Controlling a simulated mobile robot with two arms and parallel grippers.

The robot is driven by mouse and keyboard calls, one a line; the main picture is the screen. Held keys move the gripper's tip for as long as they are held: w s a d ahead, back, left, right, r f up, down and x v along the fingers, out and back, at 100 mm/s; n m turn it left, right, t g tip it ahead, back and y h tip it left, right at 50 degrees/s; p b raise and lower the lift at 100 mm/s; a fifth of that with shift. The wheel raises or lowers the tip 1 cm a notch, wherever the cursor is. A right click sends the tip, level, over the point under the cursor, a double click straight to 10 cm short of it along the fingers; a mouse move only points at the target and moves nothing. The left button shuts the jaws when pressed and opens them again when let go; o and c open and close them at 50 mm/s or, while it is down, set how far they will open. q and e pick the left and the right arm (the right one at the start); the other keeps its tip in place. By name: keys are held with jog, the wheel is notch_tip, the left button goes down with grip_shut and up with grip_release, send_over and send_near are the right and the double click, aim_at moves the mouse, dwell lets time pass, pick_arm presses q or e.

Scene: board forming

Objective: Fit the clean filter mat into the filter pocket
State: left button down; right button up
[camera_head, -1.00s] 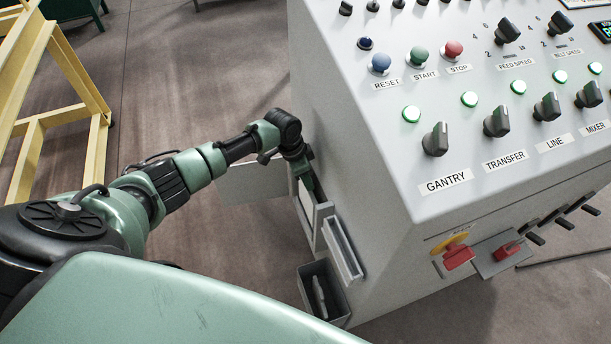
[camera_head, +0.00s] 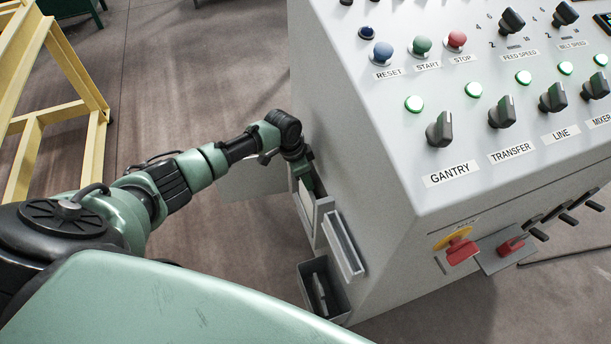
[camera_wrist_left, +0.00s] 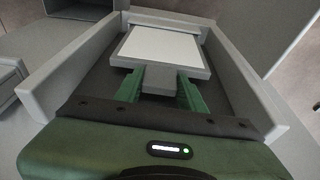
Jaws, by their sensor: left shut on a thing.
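The filter mat (camera_wrist_left: 160,50) is a pale panel with a grey rim and a small tab. My left gripper (camera_wrist_left: 160,82) is shut on that tab. In the wrist view the mat lies between the grey side walls of the filter pocket (camera_wrist_left: 66,65), with its far edge near the pocket's end bar. Whether it is fully seated I cannot tell. In the head view my left gripper (camera_head: 308,188) is at the console's side, with the mat (camera_head: 306,204) below it, partly hidden. My right gripper is out of view.
The console (camera_head: 350,150) stands right beside my left arm. A light grey holder (camera_head: 345,245) and an open dark bin (camera_head: 324,290) with something inside are on its side. A grey panel (camera_head: 250,182) sticks out behind my wrist. Yellow framing (camera_head: 35,120) stands at the left.

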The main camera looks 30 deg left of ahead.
pick_arm(q)
jog(key=shift+f+b, duration=0.95)
jog(key=shift+f, duration=0.4)
jog(key=c, duration=0.8)
grip_release()
jog(key=shift+o, duration=0.2)
jog(key=v, duration=0.8)
jog(key=shift+p, duration=0.35)
